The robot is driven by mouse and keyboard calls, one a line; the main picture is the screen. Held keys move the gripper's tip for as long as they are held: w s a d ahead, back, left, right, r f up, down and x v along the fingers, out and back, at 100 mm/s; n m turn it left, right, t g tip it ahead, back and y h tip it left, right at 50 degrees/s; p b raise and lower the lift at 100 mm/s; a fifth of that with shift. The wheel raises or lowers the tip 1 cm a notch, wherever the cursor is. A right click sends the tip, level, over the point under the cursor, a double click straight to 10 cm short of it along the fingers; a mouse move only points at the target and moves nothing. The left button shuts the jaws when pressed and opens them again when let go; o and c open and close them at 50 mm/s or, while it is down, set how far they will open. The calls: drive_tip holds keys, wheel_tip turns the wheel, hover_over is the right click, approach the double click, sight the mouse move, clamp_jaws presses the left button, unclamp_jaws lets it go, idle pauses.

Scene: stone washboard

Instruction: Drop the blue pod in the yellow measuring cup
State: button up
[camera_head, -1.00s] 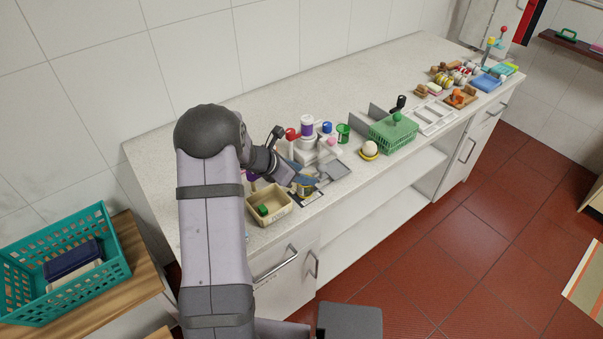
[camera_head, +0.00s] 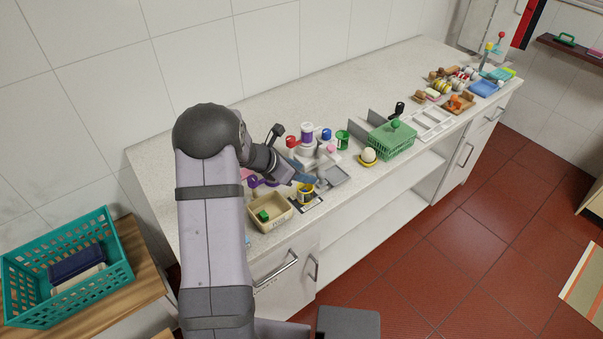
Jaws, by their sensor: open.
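A small yellow cup (camera_head: 306,196), dark inside, stands near the counter's front edge, right of the beige tray; it looks like the yellow measuring cup. My gripper (camera_head: 304,180) is open just above and behind this cup, with bluish parts at its end. I cannot make out anything between its fingers. A small blue item (camera_head: 326,134) sits by the white stand behind; I cannot tell whether it is the blue pod. Any pod inside the cup is too small to see.
A beige tray (camera_head: 284,220) with a green block (camera_head: 263,215) is left of the cup. A grey tray (camera_head: 337,178), white stand (camera_head: 307,150) and green cup (camera_head: 342,139) crowd the right and back. A green basket (camera_head: 393,141) stands farther right.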

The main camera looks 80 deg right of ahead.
wheel_tip(320, 180, up, 3)
drive_tip(key=shift+r+p, duration=0.15)
drive_tip(key=shift+p, duration=0.75)
drive_tip(key=w+a+f+m+t+y, duration=0.15)
drive_tip(key=a+f+m+y, duration=0.25)
drive_tip(key=a+m, duration=0.65)
drive_tip(key=w+a+f+m+t+y, duration=0.15)
drive_tip(key=a+f+m+y, duration=0.4)
drive_tip(key=a, duration=0.85)
drive_tip(key=w+a+r+n+t+h+b, duration=0.1)
drive_tip(key=w+a+r+n, duration=0.1)
drive_tip(key=w+a, duration=0.5)
drive_tip(key=w+a+r+n+t+h+b, duration=0.1)
drive_tip(key=w+a+r+n+b, duration=0.1)
drive_tip(key=w+a, duration=0.5)
drive_tip(key=w+a+r+n+t+h+b, duration=0.1)
drive_tip(key=w+a+r+n, duration=0.2)
drive_tip(key=w+a, duration=0.4)
drive_tip(key=shift+w+a+r+b, duration=0.2)
drive_tip(key=shift+a+r+b, duration=0.3)
drive_tip(key=shift+a, duration=4.2)
